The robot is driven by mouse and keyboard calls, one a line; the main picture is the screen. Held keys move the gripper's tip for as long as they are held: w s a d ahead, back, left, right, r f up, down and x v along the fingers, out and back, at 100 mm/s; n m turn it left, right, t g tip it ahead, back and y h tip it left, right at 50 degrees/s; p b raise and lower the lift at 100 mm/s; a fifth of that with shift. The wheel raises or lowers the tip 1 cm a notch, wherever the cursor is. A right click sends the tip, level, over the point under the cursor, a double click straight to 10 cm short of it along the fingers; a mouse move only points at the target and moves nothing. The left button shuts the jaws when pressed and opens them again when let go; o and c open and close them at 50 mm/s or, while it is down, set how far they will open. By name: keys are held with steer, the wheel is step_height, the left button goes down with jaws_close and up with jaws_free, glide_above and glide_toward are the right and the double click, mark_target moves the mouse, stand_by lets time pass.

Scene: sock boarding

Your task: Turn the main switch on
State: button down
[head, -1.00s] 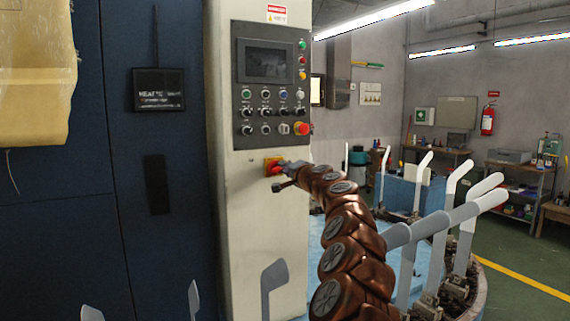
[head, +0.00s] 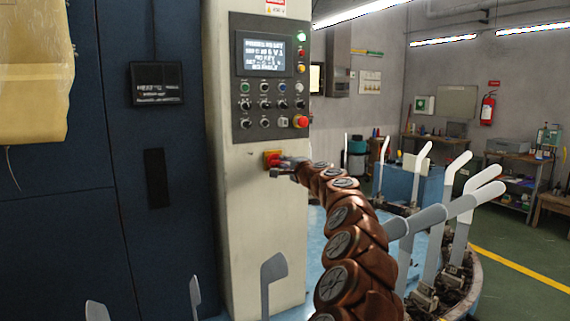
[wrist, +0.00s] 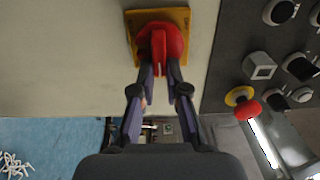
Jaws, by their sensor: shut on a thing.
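The main switch is a red rotary knob (wrist: 163,38) on a yellow square plate (wrist: 136,22), fixed to the pale cabinet column. It also shows in the head view as a small red and yellow switch (head: 271,158) below the control panel. My gripper (wrist: 160,75) is shut on the red knob's raised grip, with one finger on each side. In the head view my gripper (head: 283,163) is at the switch, and its fingers are too small to make out.
The control panel (head: 272,130) carries several buttons, knobs and a red emergency stop (head: 300,121). In the wrist view the emergency stop (wrist: 247,108) sits right of my gripper. Several pale upright boards (head: 463,170) stand around the round machine at right.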

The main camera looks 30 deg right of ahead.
steer(key=c, duration=1.2)
jaws_free()
steer(key=shift+s, duration=0.15)
steer(key=shift+s+a, duration=0.15)
steer(key=shift+s, duration=1.8)
steer(key=shift+s+a, duration=0.2)
steer(key=shift+s, duration=1.75)
steer(key=shift+s+a, duration=0.15)
steer(key=shift+s, duration=1.8)
